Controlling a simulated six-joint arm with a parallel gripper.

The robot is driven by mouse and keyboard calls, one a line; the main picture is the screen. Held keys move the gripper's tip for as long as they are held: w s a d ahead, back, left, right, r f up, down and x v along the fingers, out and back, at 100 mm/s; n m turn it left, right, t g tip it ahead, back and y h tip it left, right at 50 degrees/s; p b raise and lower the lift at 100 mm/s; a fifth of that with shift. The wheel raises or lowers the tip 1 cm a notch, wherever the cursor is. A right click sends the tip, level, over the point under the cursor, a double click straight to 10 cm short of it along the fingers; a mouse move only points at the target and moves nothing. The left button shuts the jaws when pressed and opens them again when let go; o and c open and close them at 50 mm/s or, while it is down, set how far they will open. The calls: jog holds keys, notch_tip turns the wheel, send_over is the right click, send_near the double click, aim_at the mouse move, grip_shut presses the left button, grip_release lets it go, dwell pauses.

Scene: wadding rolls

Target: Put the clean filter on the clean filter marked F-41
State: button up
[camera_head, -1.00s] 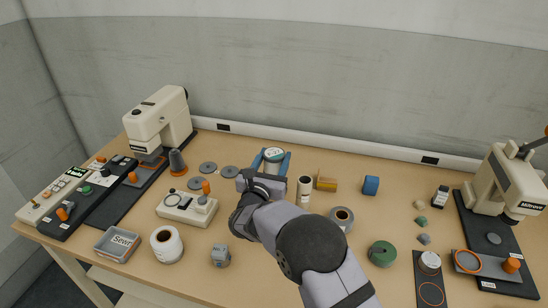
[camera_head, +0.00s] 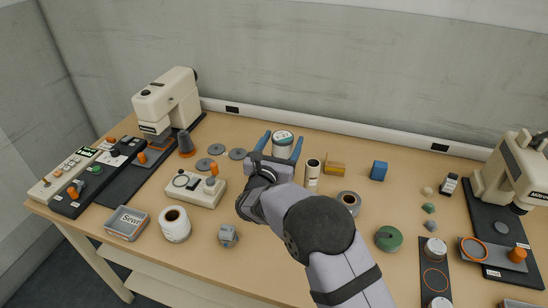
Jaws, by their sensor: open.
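My gripper (camera_head: 281,143) is open, its two blue fingers pointing away from me. A white round container with a green-marked top (camera_head: 283,139) stands between or just beyond the fingertips; I cannot tell if they touch it. Its marking is too small to read. At the lower right, a dark strip (camera_head: 433,265) with an orange ring outline carries a white round piece (camera_head: 435,246) at its far end, and another white round piece (camera_head: 439,303) shows at its near end. I cannot read F-41 anywhere, nor tell which pieces are the clean filters.
A cream roll (camera_head: 312,172), a yellow-brown block (camera_head: 334,168), a blue roll (camera_head: 379,171) and a grey ring roll (camera_head: 349,202) stand right of my gripper. Grey discs (camera_head: 216,149) and a control box (camera_head: 194,189) lie left. Cream machines (camera_head: 165,101) (camera_head: 507,170) stand at both ends.

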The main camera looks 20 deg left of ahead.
jog(key=s+b, duration=0.2)
jog(key=s, duration=0.9)
jog(key=shift+s, duration=0.25)
